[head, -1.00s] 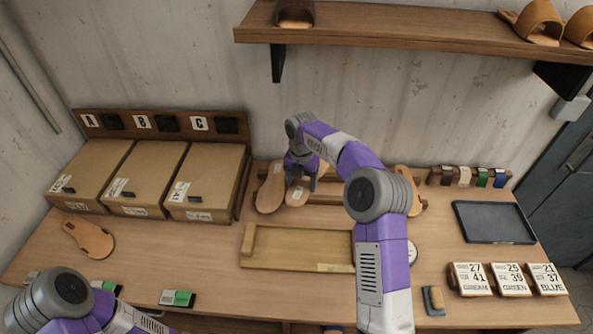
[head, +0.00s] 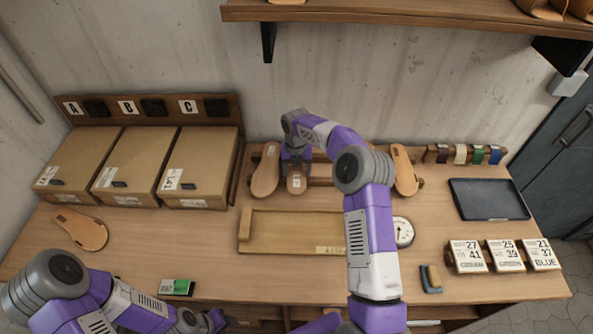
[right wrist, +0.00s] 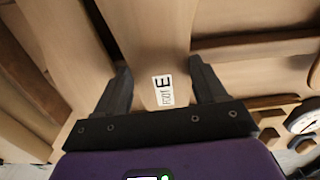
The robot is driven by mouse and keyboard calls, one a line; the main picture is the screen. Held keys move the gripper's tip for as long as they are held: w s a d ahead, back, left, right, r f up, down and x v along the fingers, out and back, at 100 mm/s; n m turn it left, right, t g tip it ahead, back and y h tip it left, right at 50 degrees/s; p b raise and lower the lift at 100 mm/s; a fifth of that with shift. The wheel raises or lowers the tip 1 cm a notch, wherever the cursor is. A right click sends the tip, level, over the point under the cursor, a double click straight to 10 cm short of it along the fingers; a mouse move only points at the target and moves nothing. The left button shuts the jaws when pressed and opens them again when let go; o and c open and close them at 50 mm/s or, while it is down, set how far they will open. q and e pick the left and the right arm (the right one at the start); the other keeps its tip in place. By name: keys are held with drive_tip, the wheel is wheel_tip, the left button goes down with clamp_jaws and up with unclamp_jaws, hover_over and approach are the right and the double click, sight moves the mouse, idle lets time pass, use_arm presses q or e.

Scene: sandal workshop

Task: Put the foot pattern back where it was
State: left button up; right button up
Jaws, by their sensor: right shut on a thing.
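My right gripper (head: 297,168) is shut on a tan foot pattern (head: 297,182) with a white label, at the rack (head: 335,170) along the back of the table. In the right wrist view the pattern (right wrist: 152,45) stands between the two fingers (right wrist: 162,88), its label marked E toward me. Another pattern (head: 265,172) leans close on its left, and one more (head: 404,168) leans at the rack's right end. Whether the held pattern rests on the rack is hidden by my gripper. My left gripper (head: 215,319) is low at the front edge, its fingers unclear.
A wooden tray (head: 290,248) lies in front of the rack, with a round dial (head: 403,231) to its right. Boxes (head: 200,165) stand at left, near a loose sole (head: 82,229). A dark tray (head: 488,212) and number blocks (head: 503,256) are at right.

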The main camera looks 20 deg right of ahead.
drive_tip(key=shift+f, duration=0.25)
drive_tip(key=shift+f, duration=0.45)
drive_tip(key=o, duration=1.1)
drive_tip(key=shift+c, duration=0.2)
drive_tip(key=shift+r, duration=0.15)
wheel_tip(320, 180, up, 13)
drive_tip(key=shift+f+p, duration=0.2)
drive_tip(key=shift+p, duration=0.2)
